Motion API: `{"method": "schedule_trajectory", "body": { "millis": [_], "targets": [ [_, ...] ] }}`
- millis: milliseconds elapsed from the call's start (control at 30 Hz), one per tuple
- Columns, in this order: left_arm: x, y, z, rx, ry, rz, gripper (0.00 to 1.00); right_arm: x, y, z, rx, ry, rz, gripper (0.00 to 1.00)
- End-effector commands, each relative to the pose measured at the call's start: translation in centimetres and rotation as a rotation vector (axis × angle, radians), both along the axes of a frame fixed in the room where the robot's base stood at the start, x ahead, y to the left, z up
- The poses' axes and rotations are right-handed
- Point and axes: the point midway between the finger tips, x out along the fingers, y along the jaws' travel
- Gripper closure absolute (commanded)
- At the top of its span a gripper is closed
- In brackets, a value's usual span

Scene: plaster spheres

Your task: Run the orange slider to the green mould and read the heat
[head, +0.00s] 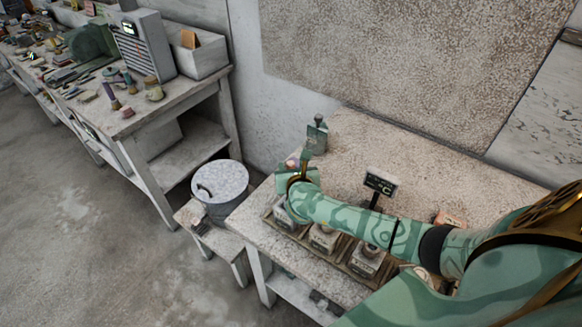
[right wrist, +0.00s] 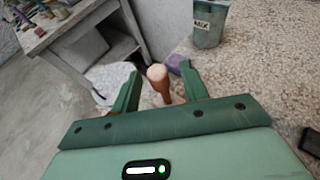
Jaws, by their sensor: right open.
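My right gripper (head: 296,171) is at the far left end of the bench, its arm reaching across from the right. In the right wrist view my right gripper (right wrist: 159,69) is open. A wooden-handled tool (right wrist: 160,82) shows between and beyond its fingers; I cannot tell whether they touch it. Pale moulds stand in a row below my arm, the middle one (head: 323,239) and the right one (head: 367,262) clearest. No green mould can be made out. A small °C display (head: 381,183) stands behind them. An orange piece (head: 449,219) is partly hidden by my arm; I cannot tell whether it is the slider.
A green-grey pot (head: 317,137), marked MIX in the wrist view (right wrist: 209,25), stands at the bench's back left. A purple block (right wrist: 177,64) lies near the tool. A lidded bucket (head: 220,185) stands on a low stool. A cluttered table (head: 185,97) is at left. The bench's back middle is clear.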

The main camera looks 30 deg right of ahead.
Motion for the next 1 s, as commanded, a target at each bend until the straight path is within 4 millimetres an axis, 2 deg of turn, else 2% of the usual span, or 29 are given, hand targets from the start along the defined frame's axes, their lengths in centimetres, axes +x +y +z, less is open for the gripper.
{"method": "schedule_trajectory", "body": {
  "millis": [167, 467, 600, 633, 833, 1000],
  "targets": [
    [-0.7, -1.6, -0.5, -0.020, 0.011, 0.005, 0.11, 1.4, -0.5, -0.7, 0.000, 0.000, 0.001, 0.55],
    [-1.3, -1.1, -0.5, -0.014, 0.020, 0.003, 0.11, 1.6, -0.6, -0.7, 0.001, 0.000, 0.002, 0.55],
    [-1.3, -1.0, -0.5, -0.012, 0.021, 0.002, 0.11, 1.6, -0.6, -0.7, 0.001, 0.000, 0.002, 0.94],
    [-1.3, -0.9, -0.5, -0.011, 0.022, 0.001, 0.11, 1.6, -0.6, -0.7, 0.001, 0.000, 0.002, 1.00],
    [-1.3, -0.8, -0.2, -0.009, 0.021, 0.001, 0.11, 0.8, -0.8, -0.7, 0.001, 0.002, 0.002, 1.00],
    [-1.1, -0.8, 1.4, -0.009, 0.016, 0.001, 0.11, -2.9, -2.3, -0.6, 0.001, 0.006, 0.001, 1.00]
  ]
}}
